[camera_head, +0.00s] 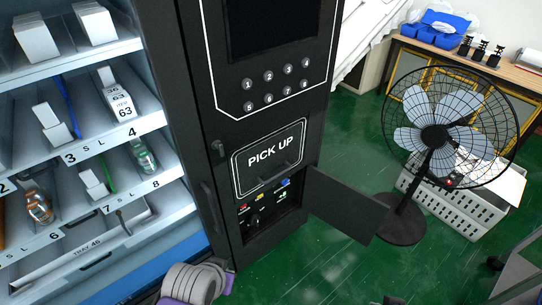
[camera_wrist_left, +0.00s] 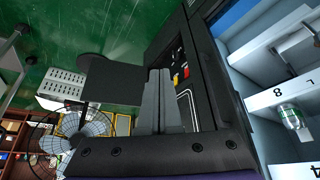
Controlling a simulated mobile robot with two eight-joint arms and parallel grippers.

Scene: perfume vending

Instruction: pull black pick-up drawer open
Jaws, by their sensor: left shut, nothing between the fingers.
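The black pick-up drawer (camera_head: 250,174) has a white outline and the words PICK UP on its front. Its front looks flush with the black vending machine (camera_head: 220,90), and a dark bar handle (camera_head: 273,174) runs along its lower part. In the left wrist view my left gripper (camera_wrist_left: 158,74) is shut and empty, its two grey fingers side by side. It is in front of the machine's dark face; I cannot tell whether it touches anything. A grey and purple part of my arm shows at the lower edge of the head view. My right gripper is not in view.
Below the drawer, a black door (camera_head: 345,205) stands swung open to the right of a compartment with coloured switches (camera_head: 262,205). A black fan (camera_head: 435,135) and a white crate (camera_head: 455,200) stand right. Lit shelves (camera_head: 100,150) are left.

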